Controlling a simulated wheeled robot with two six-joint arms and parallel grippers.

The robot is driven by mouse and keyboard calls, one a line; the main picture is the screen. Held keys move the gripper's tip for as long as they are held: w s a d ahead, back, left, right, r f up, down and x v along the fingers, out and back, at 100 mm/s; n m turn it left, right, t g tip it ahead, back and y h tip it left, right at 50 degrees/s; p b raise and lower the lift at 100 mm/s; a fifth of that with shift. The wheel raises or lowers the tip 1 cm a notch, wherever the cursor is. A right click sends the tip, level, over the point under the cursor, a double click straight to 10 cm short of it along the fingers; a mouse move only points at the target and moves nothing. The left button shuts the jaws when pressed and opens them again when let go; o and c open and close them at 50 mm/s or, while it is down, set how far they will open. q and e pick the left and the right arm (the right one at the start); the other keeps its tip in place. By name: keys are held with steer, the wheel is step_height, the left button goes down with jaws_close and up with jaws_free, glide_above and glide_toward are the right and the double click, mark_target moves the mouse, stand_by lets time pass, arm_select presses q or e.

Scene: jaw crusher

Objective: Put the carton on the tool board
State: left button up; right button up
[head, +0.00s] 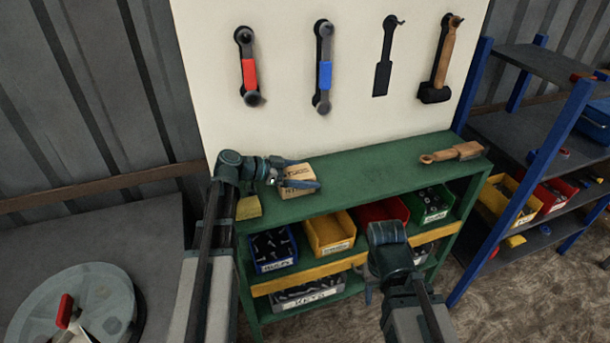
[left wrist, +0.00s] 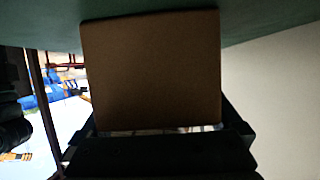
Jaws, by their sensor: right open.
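The carton (head: 297,191) is a small tan box with dark print on the left part of the green bench. My left gripper (head: 303,175) is at it, with its fingers reaching across the box. In the left wrist view the carton's plain brown face (left wrist: 150,72) fills the middle between dark finger parts, against the green bench. Whether the fingers press on it cannot be told. The tool board (head: 300,130) is the cream panel behind the bench, with tools and dark tool shapes on it. My right gripper (head: 369,291) is open, low in front of the bench shelves, partly hidden by its wrist.
A wooden-handled tool (head: 452,153) lies on the bench's right end; the bench top (head: 375,170) between is clear. Labelled bins, including a yellow one (head: 330,232), fill the shelf below. A blue-framed rack (head: 520,170) stands right. A round grey lid (head: 75,305) is at lower left.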

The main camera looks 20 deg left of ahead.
arm_select(q)
steer(key=shift+r, duration=0.15)
steer(key=shift+s+a+r+p, duration=0.1)
steer(key=shift+a+r+p, duration=0.1)
steer(key=shift+p, duration=0.15)
steer(key=p+v, duration=0.4)
steer(key=v, duration=0.6)
steer(key=shift+a+r, duration=0.1)
steer(key=shift+s+a+r, duration=0.1)
steer(key=shift+s+a, duration=0.3)
steer(key=shift+a, duration=0.05)
